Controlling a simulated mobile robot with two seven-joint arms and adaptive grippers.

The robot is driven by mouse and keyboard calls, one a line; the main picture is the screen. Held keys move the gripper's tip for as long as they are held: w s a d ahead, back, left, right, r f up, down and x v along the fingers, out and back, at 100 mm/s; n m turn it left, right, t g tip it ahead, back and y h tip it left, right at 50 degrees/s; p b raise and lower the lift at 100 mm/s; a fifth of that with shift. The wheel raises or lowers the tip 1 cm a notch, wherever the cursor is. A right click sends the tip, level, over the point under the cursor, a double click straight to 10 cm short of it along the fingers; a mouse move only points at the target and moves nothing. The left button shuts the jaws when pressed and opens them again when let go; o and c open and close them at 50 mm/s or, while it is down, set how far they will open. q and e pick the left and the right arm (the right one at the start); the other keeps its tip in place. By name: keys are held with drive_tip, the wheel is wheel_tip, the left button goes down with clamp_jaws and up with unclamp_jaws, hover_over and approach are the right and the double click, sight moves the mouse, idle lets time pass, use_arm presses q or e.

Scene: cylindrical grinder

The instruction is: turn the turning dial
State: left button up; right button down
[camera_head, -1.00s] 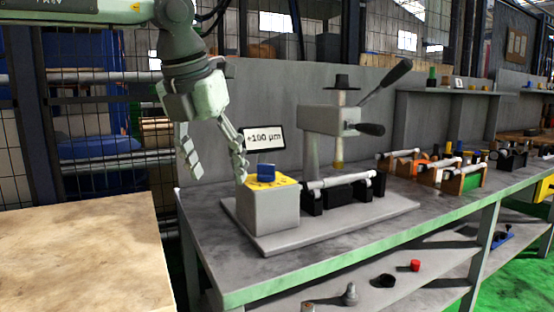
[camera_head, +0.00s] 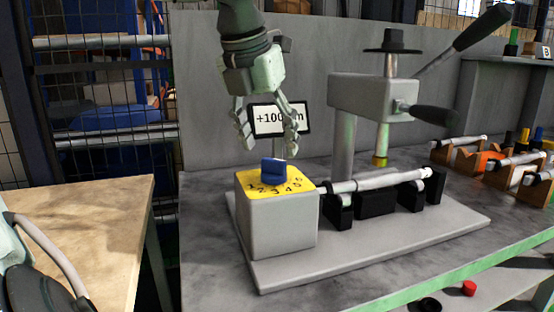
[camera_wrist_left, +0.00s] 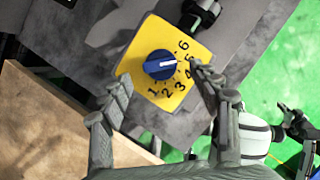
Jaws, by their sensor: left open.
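The turning dial is a blue knob (camera_head: 273,172) on a yellow numbered plate (camera_head: 246,182), on top of a grey block (camera_head: 277,225). In the left wrist view, the knob (camera_wrist_left: 160,65) has a white mark pointing roughly toward the 5. My left gripper (camera_head: 268,146) hangs above the knob, fingers down and open, not touching it. In the left wrist view, the knob appears between the spread fingertips of my left gripper (camera_wrist_left: 158,78). A dark jaw-like part, seemingly my right gripper (camera_wrist_left: 298,128), shows at the right edge; its jaws are unclear.
A display (camera_head: 277,120) reading +100, partly covered by a finger, stands behind the dial. A metal shaft (camera_head: 380,181) lies on black supports right of the block. A grey press-like stand (camera_head: 372,97) with levers rises behind it. A wooden table (camera_head: 85,215) is at left.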

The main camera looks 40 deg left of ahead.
sight(273, 159)
use_arm(q)
drive_tip(key=x, duration=0.4)
drive_tip(key=shift+f, duration=0.15)
drive_tip(key=shift+w+a+f, duration=0.1)
drive_tip(key=shift+w+f, duration=0.15)
drive_tip(key=shift+f, duration=0.3)
